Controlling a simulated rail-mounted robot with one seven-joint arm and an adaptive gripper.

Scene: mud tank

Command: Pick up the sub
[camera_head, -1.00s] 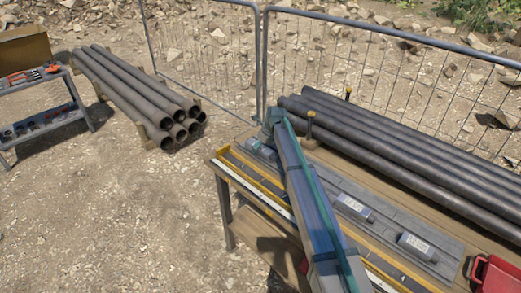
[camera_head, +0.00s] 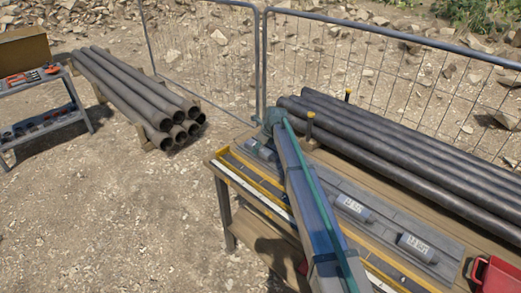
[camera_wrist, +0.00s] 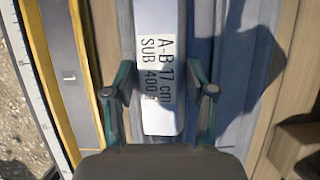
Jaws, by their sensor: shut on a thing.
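The sub (camera_wrist: 160,35) is a grey cylinder with a white label reading "A-B 17 cm SUB 400 g" in the wrist view. My gripper (camera_wrist: 158,85) is shut on it, one teal-and-grey finger on each side of the label. The sub lies along the grey grooved tray (camera_wrist: 232,100); I cannot tell whether it touches the tray or is just above it. In the head view my arm hides the gripper. Two other labelled grey cylinders lie in the tray to the right, one nearer (camera_head: 353,208) and one farther right (camera_head: 417,247).
A yellow-edged rail and white ruler (camera_wrist: 28,90) run along the left of the tray. Long dark pipes (camera_head: 400,150) lie behind the tray on the wooden bench. A red box (camera_head: 495,275) stands at the right. A wire fence (camera_head: 390,70) is behind.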

